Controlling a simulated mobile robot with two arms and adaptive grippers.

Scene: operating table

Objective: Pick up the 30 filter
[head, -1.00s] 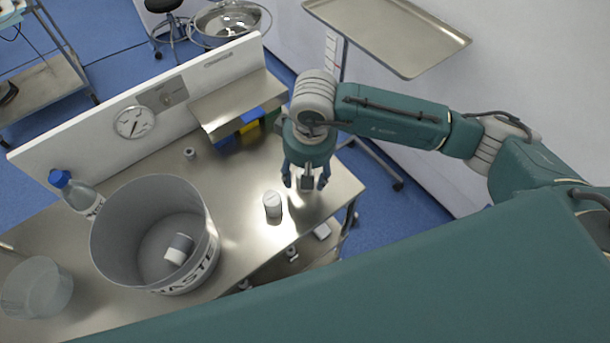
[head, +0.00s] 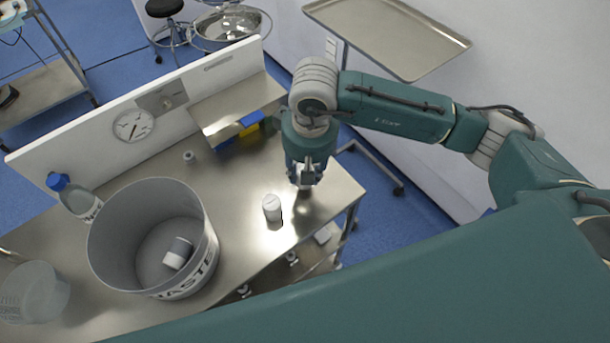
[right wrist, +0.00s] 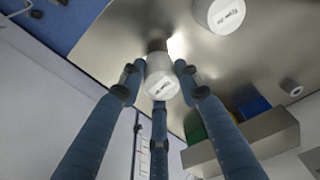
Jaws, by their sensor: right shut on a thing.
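A short white cylinder with dark print on its end (right wrist: 161,85), a filter by its look, sits between the fingers of my right gripper (right wrist: 162,88) in the right wrist view. The gripper (head: 305,182) is shut on it over the right end of the steel table; I cannot tell whether it touches the top. A second white printed cylinder (head: 272,207) stands on the table just left of the gripper. It also shows at the top of the right wrist view (right wrist: 226,14). The print is too small to read surely. My left gripper is not in view.
A grey waste bin (head: 107,228) with a white and grey cylinder (head: 177,253) inside stands left. A blue-capped bottle (head: 76,199), a clear beaker (head: 35,293) and a small grey cylinder (head: 189,157) are on the table. A steel shelf (head: 235,105) stands behind, with coloured boxes (head: 243,128) beneath.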

